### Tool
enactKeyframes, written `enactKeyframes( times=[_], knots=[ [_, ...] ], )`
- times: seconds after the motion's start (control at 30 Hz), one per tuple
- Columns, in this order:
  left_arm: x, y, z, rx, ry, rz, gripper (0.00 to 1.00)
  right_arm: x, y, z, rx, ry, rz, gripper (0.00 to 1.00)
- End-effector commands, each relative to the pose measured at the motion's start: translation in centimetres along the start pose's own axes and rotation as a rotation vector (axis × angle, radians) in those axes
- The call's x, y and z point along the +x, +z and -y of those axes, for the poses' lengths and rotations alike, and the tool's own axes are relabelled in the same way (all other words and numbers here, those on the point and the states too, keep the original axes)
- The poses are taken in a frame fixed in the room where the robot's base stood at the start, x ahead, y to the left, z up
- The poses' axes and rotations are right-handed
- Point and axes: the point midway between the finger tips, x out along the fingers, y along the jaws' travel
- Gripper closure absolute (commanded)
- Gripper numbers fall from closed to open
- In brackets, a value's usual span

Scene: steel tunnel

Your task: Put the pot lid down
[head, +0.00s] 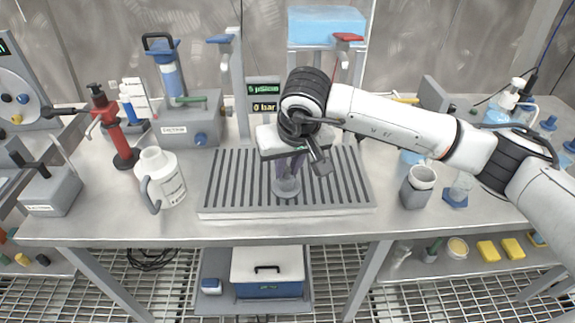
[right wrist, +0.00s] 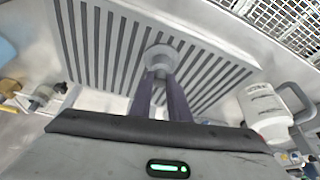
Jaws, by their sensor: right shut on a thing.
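My right gripper (head: 287,172) reaches down over the slotted grey drain tray (head: 225,190) in the middle of the bench. Its two dark fingers (right wrist: 163,98) are shut on a small round grey piece, which I take to be the pot lid (right wrist: 160,52). The lid also shows in the head view (head: 286,188), below the fingers and partly hidden by them. It is over the tray's slats; I cannot tell whether it touches them. My left gripper is not in view.
A white jug (head: 162,178) stands left of the tray and a red pump (head: 116,130) farther left. A grey cup (head: 416,187) stands to the right. A post and displays (head: 264,97) rise behind. The tray's slats around the lid are clear.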

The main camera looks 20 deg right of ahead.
Motion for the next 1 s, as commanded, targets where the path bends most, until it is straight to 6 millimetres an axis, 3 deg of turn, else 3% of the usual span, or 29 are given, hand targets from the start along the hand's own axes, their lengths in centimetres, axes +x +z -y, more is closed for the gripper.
enactKeyframes(
  times=[0.03, 0.07, 0.17, 0.57, 1.0],
  knots=[
    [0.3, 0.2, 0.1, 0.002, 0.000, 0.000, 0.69, 0.4, 0.1, 0.0, 0.000, 0.000, 0.000, 1.00],
    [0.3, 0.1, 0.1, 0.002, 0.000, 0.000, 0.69, 0.2, 0.1, 0.0, 0.000, 0.000, 0.000, 0.80],
    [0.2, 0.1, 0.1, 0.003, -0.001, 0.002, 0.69, 0.2, 0.1, 0.0, 0.000, 0.000, 0.001, 0.65],
    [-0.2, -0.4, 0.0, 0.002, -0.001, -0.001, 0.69, -0.5, -0.1, 0.0, 0.000, 0.000, -0.001, 0.65],
    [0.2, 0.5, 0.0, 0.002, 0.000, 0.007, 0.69, -9.2, -0.1, 0.0, -0.002, -0.001, -0.005, 0.65]
  ],
)
